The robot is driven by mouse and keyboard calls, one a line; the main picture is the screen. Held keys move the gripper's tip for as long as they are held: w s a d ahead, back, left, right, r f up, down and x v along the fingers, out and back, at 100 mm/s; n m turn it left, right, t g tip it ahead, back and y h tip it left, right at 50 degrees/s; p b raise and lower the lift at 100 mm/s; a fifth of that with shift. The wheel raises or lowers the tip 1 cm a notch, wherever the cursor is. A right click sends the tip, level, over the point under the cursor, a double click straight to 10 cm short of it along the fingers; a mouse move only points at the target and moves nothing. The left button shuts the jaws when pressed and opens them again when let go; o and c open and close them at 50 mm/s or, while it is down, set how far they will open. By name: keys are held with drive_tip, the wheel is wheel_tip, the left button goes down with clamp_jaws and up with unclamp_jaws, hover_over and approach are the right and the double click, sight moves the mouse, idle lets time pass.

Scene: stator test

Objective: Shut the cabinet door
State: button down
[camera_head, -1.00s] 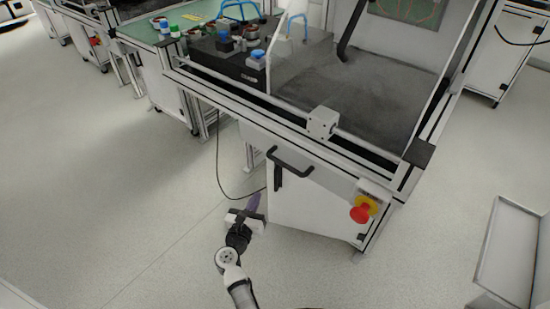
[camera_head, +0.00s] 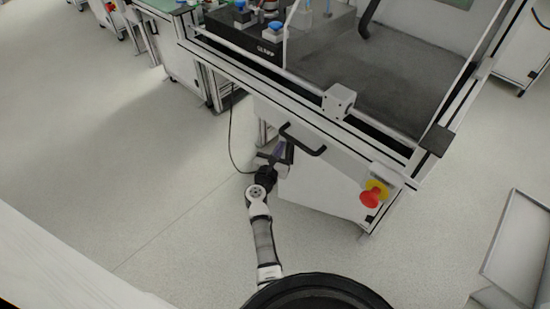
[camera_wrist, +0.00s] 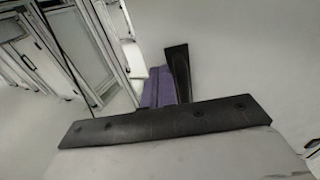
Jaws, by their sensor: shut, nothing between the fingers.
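The white cabinet door (camera_head: 322,190) is under the front of the workbench and appears to stand ajar, swung out at its left edge. Its black upright handle (camera_head: 290,152) is near that left edge. My gripper (camera_head: 278,151) is shut and empty, with its purple fingers close beside the handle and the door's left edge. I cannot tell whether the fingers touch the door.
A black drawer handle (camera_head: 303,140) juts out above the door. A red emergency button (camera_head: 373,196) on a yellow base is at the right corner. A black cable (camera_head: 232,150) hangs left of the door. The floor (camera_head: 130,190) to the left is clear. A grey-white bin (camera_head: 518,245) stands at the right.

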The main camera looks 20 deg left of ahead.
drive_tip(key=shift+w, duration=0.55)
